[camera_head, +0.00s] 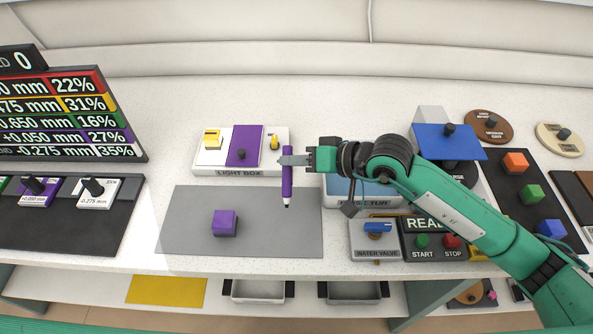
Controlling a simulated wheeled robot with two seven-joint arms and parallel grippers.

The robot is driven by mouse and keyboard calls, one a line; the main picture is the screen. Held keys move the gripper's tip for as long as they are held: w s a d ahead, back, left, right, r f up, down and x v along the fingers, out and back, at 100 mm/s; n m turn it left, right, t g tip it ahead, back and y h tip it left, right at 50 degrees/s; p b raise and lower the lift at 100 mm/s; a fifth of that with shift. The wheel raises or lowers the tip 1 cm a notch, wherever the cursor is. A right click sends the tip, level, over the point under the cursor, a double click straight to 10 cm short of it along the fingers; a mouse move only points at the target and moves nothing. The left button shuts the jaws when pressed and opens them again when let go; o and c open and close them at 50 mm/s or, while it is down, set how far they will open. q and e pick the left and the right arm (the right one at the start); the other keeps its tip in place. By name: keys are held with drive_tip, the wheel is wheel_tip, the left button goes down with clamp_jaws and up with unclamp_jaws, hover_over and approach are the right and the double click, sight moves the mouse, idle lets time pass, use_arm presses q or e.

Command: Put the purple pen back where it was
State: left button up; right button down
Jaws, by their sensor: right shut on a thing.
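The purple pen (287,184) is upright with its dark tip pointing down. My right gripper (288,160) is shut on its upper part, its arm coming in from the right. The pen shows over the right part of the grey mat (188,250), near the right end of the light box (222,172). I cannot tell whether its tip touches the mat. My left gripper is not in view.
A purple cube (224,223) sits on the mat. The light box carries a purple panel (243,146) and yellow parts. A water valve (377,240) and a start/stop panel (435,243) stand to the right. Sliders stand at the left. The mat's left part is clear.

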wheel_tip(320, 180, down, 5)
drive_tip(key=shift+r+p, duration=0.1)
drive_tip(key=shift+p, duration=0.4)
drive_tip(key=shift+f, duration=0.2)
drive_tip(key=shift+f+b, duration=0.1)
drive_tip(key=shift+b, duration=0.2)
drive_tip(key=c, duration=1.3)
unclamp_jaws()
drive_tip(key=shift+c, duration=0.2)
